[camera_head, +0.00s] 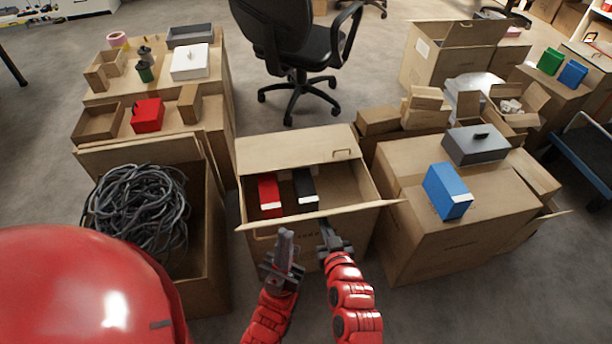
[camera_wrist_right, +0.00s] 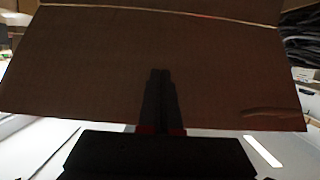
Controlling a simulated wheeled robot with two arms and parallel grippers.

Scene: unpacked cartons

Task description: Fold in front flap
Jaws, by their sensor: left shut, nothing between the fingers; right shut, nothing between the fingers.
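The open carton (camera_head: 372,190) stands in front of me with a red box (camera_head: 269,195) and a black box (camera_head: 305,189) inside. Its back flap (camera_head: 290,150) leans up and away from the opening. Its front flap (camera_head: 345,211) shows as a narrow, nearly edge-on strip along the near rim, outside the opening. My left gripper (camera_head: 286,236) is shut and empty by the near side of the carton. My right gripper (camera_head: 325,226) is shut and empty just right of it, close to the front flap. In the right wrist view, its shut fingers (camera_wrist_right: 161,75) point at a cardboard panel (camera_wrist_right: 90,65); contact is unclear.
A carton with coiled black cable (camera_head: 140,210) stands close on the left. A carton (camera_head: 440,240) with a blue box (camera_head: 447,190) and a grey box (camera_head: 476,144) stands close on the right. An office chair (camera_head: 295,45) stands behind.

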